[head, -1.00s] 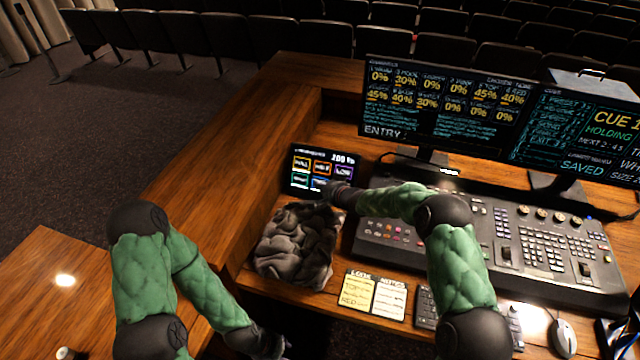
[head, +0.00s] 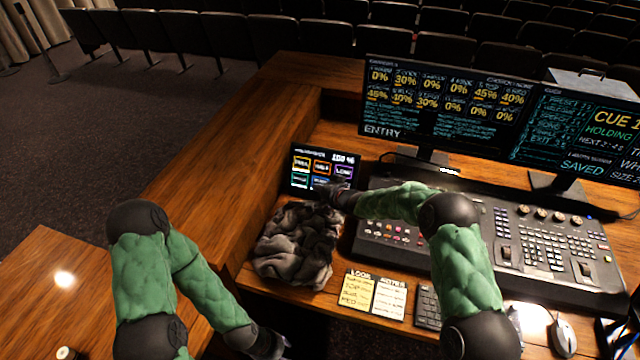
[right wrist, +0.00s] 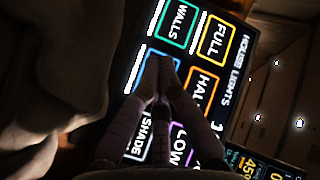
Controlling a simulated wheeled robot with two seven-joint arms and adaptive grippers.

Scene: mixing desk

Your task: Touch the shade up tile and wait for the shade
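The house lights touch panel (head: 296,165) stands tilted at the back left of the desk. It has coloured tiles in two rows. In the right wrist view, the FULL tile (right wrist: 215,40), WALLS tile (right wrist: 174,22) and a grey-edged SHADE tile (right wrist: 136,146) show; that one's second word is hidden. A blue-edged tile (right wrist: 146,66) between them is mostly covered by my fingers. My right gripper (head: 326,189) is shut and empty, its tips over the blue-edged tile; I cannot tell whether they touch. My left gripper (head: 275,346) is low at the front left, its fingers unclear.
A crumpled grey cloth (head: 295,248) lies just in front of the panel. The lighting console (head: 480,235) is to the right, with two monitors (head: 440,100) behind it. Note cards (head: 375,292), a keyboard (head: 428,307) and a mouse (head: 563,335) lie at the front.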

